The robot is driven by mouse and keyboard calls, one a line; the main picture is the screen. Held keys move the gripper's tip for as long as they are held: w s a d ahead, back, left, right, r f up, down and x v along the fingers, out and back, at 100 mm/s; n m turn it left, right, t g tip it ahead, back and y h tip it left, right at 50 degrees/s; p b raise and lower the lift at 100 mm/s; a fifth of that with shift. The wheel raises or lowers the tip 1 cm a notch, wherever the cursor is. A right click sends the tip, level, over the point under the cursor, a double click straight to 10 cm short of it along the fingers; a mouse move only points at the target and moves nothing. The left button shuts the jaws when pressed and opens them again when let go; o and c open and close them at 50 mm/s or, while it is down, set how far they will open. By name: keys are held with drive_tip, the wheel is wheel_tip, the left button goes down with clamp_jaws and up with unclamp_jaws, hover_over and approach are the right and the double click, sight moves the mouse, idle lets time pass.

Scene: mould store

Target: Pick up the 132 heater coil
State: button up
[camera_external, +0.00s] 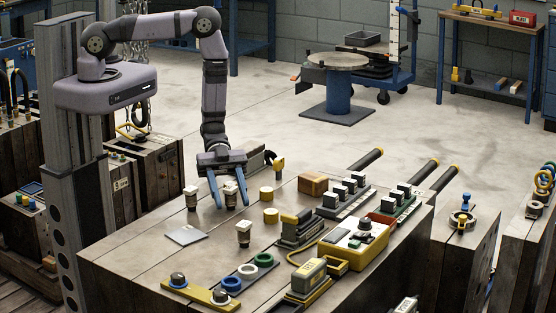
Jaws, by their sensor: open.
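My gripper (231,199) points straight down over the near bench, its two blue fingers apart. A small upright piece with a dark body and pale upper part (230,194) stands between the fingers, with no clear contact visible. A similar piece (191,198) stands just left of the gripper. Another similar piece (244,234) stands in front of it, nearer the camera. I cannot read any number on them, so I cannot tell which, if any, is the 132 heater coil.
Yellow cylinders (271,215) stand right of the gripper, and a flat grey plate (186,235) lies front left. A strip with blue, white and green rings (264,260) lies nearer. A yellow control box (353,243) and racks of dark blocks (346,199) fill the right side.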

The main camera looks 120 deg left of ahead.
sight(229, 188)
drive_tip(key=c, duration=0.9)
drive_tip(key=shift+r, duration=0.1)
drive_tip(key=shift+c, duration=0.2)
drive_tip(key=shift+r+b, duration=0.75)
drive_tip(key=shift+r, duration=4.15)
